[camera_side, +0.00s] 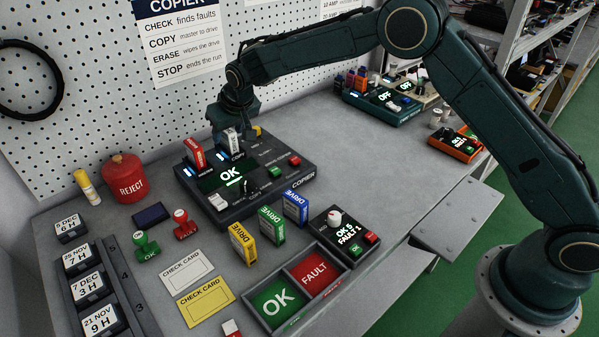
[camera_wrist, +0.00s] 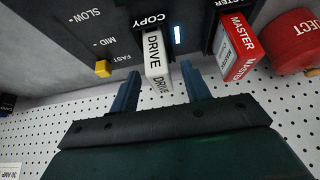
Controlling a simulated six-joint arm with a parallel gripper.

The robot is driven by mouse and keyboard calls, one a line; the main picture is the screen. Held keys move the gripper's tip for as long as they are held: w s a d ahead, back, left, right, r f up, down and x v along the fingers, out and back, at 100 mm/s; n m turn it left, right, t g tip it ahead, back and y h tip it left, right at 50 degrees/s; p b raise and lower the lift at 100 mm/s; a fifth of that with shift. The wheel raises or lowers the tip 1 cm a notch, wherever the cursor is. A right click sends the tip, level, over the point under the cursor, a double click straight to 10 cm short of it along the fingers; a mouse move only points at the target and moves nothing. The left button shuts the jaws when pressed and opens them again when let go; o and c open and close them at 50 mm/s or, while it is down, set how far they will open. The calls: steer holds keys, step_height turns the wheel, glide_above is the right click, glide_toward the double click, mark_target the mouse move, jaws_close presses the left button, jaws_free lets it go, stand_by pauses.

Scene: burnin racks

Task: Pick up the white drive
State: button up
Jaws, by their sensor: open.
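The white drive (camera_side: 231,144) stands upright in the COPY slot of the dark copier (camera_side: 262,188), next to the red master drive (camera_side: 194,153). In the wrist view the white drive (camera_wrist: 154,52), marked DRIVE, sits under the word COPY. My gripper (camera_wrist: 160,70) is open, with one blue finger on each side of the drive's outer end and a visible gap to each. In the side view my gripper (camera_side: 234,122) is right at the white drive and partly hides its upper end. The red master drive (camera_wrist: 239,46) is to the right of my fingers in the wrist view.
A yellow switch (camera_wrist: 103,69) is left of my fingers. The copier screen (camera_side: 222,176) reads OK. Yellow (camera_side: 243,242), green (camera_side: 271,225) and blue (camera_side: 295,207) drives stand in front of the copier. A red REJECT can (camera_side: 124,180) stands to the left. The table behind the copier is clear.

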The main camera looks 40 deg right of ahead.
steer(key=shift+x, duration=1.15)
jaws_close()
